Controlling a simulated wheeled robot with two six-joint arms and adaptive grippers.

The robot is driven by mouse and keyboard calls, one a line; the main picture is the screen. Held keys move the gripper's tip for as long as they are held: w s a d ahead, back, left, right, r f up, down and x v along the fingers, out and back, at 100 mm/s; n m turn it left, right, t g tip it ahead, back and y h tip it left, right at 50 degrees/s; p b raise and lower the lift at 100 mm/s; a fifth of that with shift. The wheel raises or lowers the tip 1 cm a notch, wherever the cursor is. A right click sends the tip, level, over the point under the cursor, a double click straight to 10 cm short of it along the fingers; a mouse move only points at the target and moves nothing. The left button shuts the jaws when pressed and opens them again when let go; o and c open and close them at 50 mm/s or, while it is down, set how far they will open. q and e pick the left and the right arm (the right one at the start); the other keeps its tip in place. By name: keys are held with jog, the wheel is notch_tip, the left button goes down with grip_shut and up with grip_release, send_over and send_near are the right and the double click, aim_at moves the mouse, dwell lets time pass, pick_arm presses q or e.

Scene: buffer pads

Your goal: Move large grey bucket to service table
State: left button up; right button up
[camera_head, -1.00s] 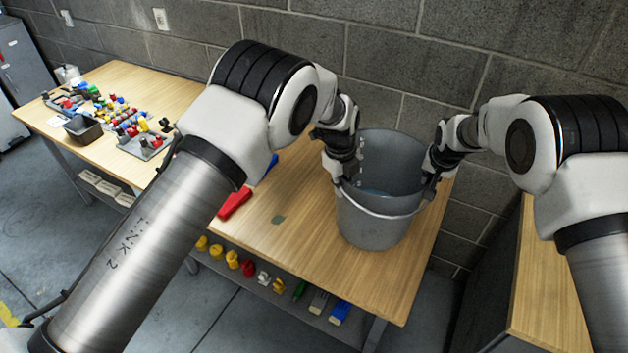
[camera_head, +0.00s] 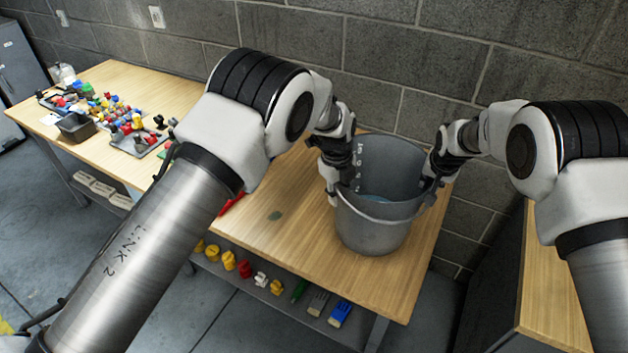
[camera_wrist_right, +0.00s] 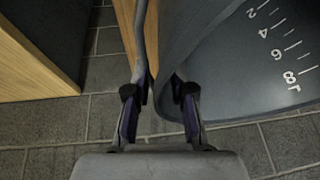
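The large grey bucket (camera_head: 374,235) stands upright on a wooden-topped table (camera_head: 300,235), its bail handle hanging down the front. Something bluish shows inside, and scale marks show on its inner wall, also in the right wrist view (camera_wrist_right: 255,60). My left gripper (camera_head: 332,180) is at the left rim; its fingers are too small to read. My right gripper (camera_head: 430,190) is at the right rim. In the right wrist view its fingers (camera_wrist_right: 160,105) stand apart, with the bucket's rim edge between or just beyond the tips; contact is unclear.
Another wooden table (camera_head: 95,90) at the left holds several coloured parts and a dark bin (camera_head: 80,127). Several coloured items lie on the shelf below the bucket's table. A wooden-topped cabinet (camera_head: 545,270) stands at the right, beyond a gap. A block wall is close behind.

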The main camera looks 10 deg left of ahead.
pick_arm(q)
jog(key=shift+d+r, duration=0.1)
jog(key=shift+r, duration=0.1)
pick_arm(e)
jog(key=shift+s+r, duration=0.1)
jog(key=shift+r, duration=0.05)
pick_arm(q)
jog(key=shift+r, duration=0.1)
pick_arm(e)
jog(key=shift+a, duration=0.1)
pick_arm(q)
notch_tip(320, 180, up, 12)
jog(key=shift+s+a+f, duration=0.2)
jog(key=shift+s+a, duration=0.15)
jog(key=shift+s, duration=0.05)
pick_arm(e)
jog(key=v, duration=1.1)
jog(key=shift+s+r, duration=0.25)
jog(key=shift+r, duration=0.1)
pick_arm(q)
jog(key=shift+s, duration=0.1)
pick_arm(e)
jog(key=shift+s, duration=0.1)
